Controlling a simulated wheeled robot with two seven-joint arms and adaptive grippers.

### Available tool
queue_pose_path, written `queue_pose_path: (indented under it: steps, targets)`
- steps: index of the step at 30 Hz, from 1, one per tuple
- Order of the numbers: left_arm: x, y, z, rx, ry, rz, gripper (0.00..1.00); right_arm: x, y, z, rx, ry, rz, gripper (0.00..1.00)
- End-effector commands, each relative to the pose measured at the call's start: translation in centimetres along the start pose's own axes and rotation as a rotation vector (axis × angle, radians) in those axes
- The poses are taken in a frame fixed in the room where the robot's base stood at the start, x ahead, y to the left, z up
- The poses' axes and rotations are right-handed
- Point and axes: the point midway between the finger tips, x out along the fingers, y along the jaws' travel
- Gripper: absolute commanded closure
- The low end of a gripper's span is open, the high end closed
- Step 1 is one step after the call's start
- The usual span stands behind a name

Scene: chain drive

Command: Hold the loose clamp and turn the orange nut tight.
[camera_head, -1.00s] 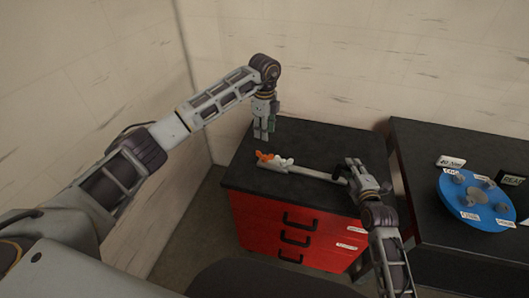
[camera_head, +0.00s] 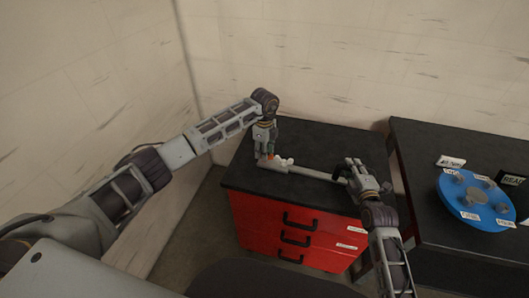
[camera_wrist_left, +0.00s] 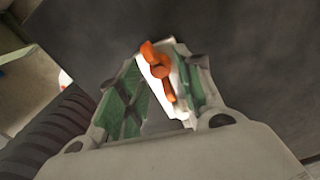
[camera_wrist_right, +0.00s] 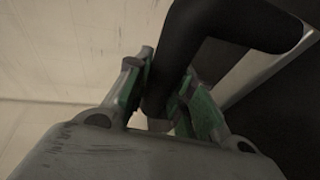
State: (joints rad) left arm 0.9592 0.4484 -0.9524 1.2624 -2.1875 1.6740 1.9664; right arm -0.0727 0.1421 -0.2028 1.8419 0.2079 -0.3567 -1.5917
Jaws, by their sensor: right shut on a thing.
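The grey clamp bar (camera_head: 310,172) lies across the black top of the red cabinet, with white parts (camera_head: 285,161) at its left end. The orange nut (camera_head: 271,157) is at that end, partly hidden by my left gripper (camera_head: 264,152). In the left wrist view the winged orange nut (camera_wrist_left: 160,70) shows between the open green-padded fingers (camera_wrist_left: 155,85), nearer the right finger; I cannot tell whether it touches. My right gripper (camera_head: 354,172) is shut on the clamp's black handle (camera_wrist_right: 188,55), which passes between its fingers in the right wrist view.
The red drawer cabinet (camera_head: 290,228) has free black top behind the clamp. A black table (camera_head: 415,150) to the right holds a blue disc (camera_head: 452,205) with several grey parts and labels. Pale walls close off the left and back.

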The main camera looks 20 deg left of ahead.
Motion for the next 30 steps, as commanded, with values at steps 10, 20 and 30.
queue_pose_path:
  steps: [10,20,30]
  targets:
    - [0.69,-0.03,-0.02,0.000,0.000,-0.002,0.64,0.00,-0.17,0.00,0.000,0.000,-0.003,1.00]
    - [0.67,-0.03,-0.03,0.001,0.000,-0.001,0.93,0.00,-0.17,0.00,0.000,0.000,-0.003,1.00]
    - [0.65,-0.03,-0.02,0.005,0.000,-0.001,1.00,0.00,-0.18,0.00,0.000,0.000,-0.003,1.00]
